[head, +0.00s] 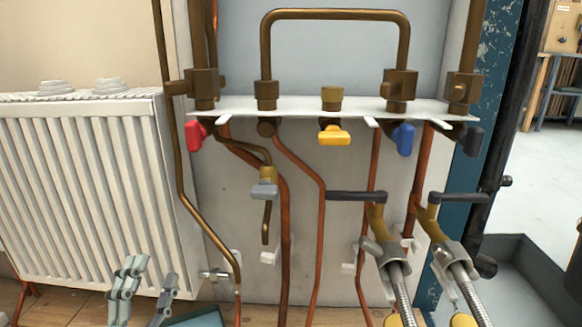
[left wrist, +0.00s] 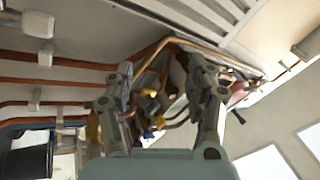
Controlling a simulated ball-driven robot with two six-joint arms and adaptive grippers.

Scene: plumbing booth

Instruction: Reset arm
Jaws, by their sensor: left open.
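My left gripper (head: 148,290) shows at the bottom left of the head view, in front of the radiator's lower right corner. Its two fingers stand apart, and nothing is between them. In the left wrist view the open fingers (left wrist: 166,100) point at the wall with the pipes and valves, which lie beyond them at some distance. My right gripper is not in either view.
A white radiator (head: 85,190) hangs at the left. A white shelf (head: 300,106) carries brass fittings, with red (head: 195,135), yellow (head: 334,135) and blue (head: 403,139) valve handles below. Copper pipes run down the wall. Two hoses (head: 400,290) stick out at lower right.

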